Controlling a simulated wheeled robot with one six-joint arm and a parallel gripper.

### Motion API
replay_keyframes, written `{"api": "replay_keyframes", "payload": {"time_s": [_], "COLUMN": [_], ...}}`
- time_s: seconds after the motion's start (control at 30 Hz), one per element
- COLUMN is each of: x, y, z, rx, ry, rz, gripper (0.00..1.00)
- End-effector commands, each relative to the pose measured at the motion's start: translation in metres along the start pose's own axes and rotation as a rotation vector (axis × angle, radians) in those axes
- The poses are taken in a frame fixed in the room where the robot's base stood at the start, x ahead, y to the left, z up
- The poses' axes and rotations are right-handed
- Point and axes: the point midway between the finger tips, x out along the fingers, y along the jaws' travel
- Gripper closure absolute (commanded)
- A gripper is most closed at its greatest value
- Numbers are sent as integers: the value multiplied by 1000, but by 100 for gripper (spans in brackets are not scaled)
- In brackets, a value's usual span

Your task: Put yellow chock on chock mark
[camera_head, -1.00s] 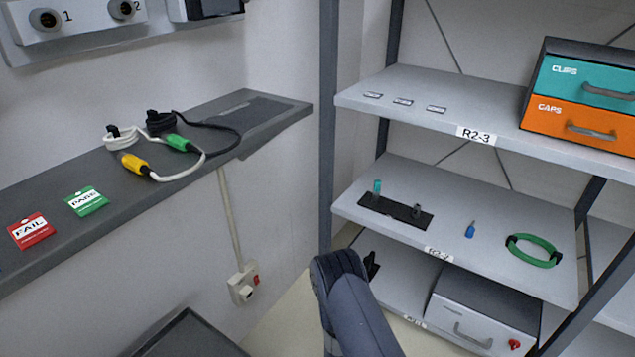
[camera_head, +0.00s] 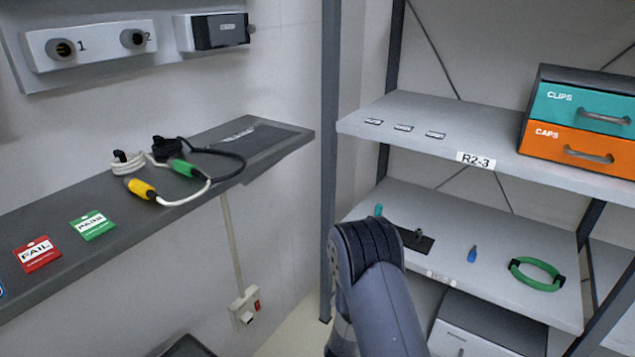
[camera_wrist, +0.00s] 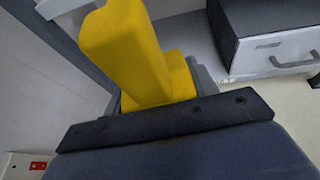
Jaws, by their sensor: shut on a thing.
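The yellow chock (camera_wrist: 128,50) fills the middle of the wrist view, an upright block with a lower step at its right. My gripper (camera_wrist: 158,97) is shut on it; grey finger parts show at both sides of its base. In the head view my arm rises in front of the rack's left side, and the gripper and chock are hidden behind it or out of frame. I cannot make out a chock mark in either view.
The shelf rack (camera_head: 470,148) stands right, its middle shelf holding a dark plate (camera_head: 425,245), a blue tool (camera_head: 472,255) and a green ring (camera_head: 537,273). A grey drawer unit (camera_wrist: 275,40) is below. A wall ledge (camera_head: 150,222) with cables runs left.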

Motion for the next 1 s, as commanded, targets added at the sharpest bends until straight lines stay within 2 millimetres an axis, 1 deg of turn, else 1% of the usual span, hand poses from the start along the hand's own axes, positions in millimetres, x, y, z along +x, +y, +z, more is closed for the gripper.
{"api": "replay_keyframes", "payload": {"time_s": [0.03, 0.3, 0.5, 0.77, 0.8, 0.83, 1.0], "x": [-5, -36, -64, -102, -108, -111, -124], "y": [1, -3, -12, -26, -27, -26, -26], "z": [17, 85, 127, 169, 179, 188, 219], "rx": [1, -23, -42, -65, -68, -70, -70], "ry": [-6, -7, -7, -7, -5, -3, -1], "rz": [10, 68, 111, 166, 171, 170, 169], "gripper": [78, 78, 78, 78, 78, 78, 78]}}
